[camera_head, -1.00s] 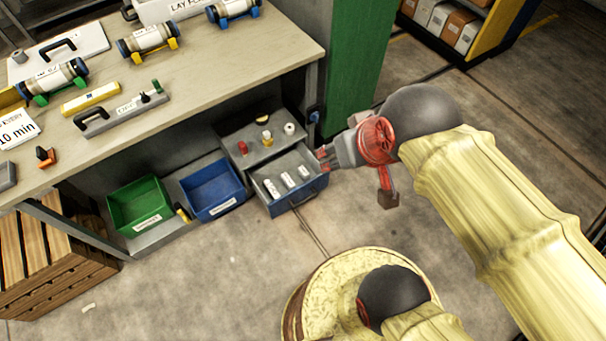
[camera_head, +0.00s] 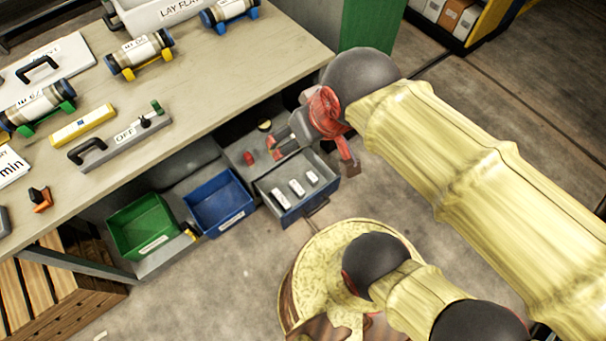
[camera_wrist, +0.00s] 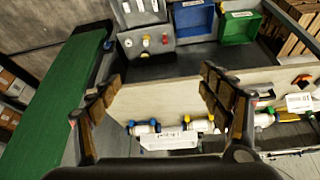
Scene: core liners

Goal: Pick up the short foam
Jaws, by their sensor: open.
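Three white foam pieces lie in a row in an open blue-fronted drawer (camera_head: 288,214). The rightmost piece (camera_head: 312,178) looks the shortest, the middle piece (camera_head: 297,187) a little longer, the left piece (camera_head: 281,197) the longest. The drawer also shows at the top of the wrist view (camera_wrist: 139,24), partly cut off. My gripper (camera_head: 282,146) is over the grey top behind the drawer, covering part of it. In the wrist view my gripper (camera_wrist: 160,82) is open, with nothing between its fingers.
A red item (camera_head: 249,157) and other small items stand on the grey top behind the drawer. A blue bin (camera_head: 221,203) and a green bin (camera_head: 142,221) sit to the left. The workbench (camera_head: 200,70) edge overhangs close beside my gripper. The floor in front is clear.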

